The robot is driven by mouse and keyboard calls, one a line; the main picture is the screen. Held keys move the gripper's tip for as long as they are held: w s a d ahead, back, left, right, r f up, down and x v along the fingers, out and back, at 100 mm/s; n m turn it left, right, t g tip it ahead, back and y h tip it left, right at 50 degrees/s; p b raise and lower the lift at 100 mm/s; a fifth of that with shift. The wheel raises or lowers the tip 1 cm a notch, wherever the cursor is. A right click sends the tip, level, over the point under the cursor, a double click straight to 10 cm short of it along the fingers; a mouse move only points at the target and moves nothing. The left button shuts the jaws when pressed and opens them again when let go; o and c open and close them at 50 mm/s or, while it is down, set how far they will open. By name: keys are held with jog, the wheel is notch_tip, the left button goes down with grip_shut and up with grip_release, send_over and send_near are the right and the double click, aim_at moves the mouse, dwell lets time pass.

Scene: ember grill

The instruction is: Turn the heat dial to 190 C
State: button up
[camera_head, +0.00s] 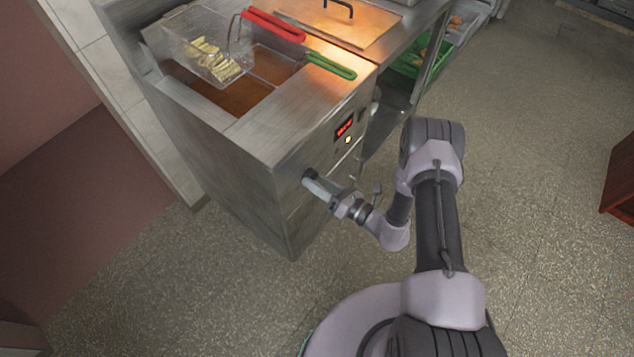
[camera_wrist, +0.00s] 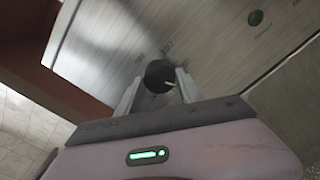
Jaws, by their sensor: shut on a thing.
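The heat dial (camera_wrist: 160,74) is a round black knob with a white pointer line on the fryer's steel front panel. In the wrist view it sits between the two fingers of my gripper (camera_wrist: 156,88), which is shut on it. Small printed marks surround the dial, too blurred to read. In the head view my gripper (camera_head: 318,186) meets the lower left of the fryer front (camera_head: 290,185) and hides the dial. A red lit display (camera_head: 345,126) is on the same panel; its digits are too small to read.
A wire basket with fries (camera_head: 205,55) hangs over the oil well, with a red handle (camera_head: 273,25) and a green handle (camera_head: 331,66) nearby. A green crate (camera_head: 412,62) stands at the back right. Open floor lies to the right.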

jog(key=shift+s+r+m+b, duration=0.1)
jog(key=shift+m+b, duration=0.65)
jog(key=shift+m, duration=7.55)
jog(key=o, duration=1.4)
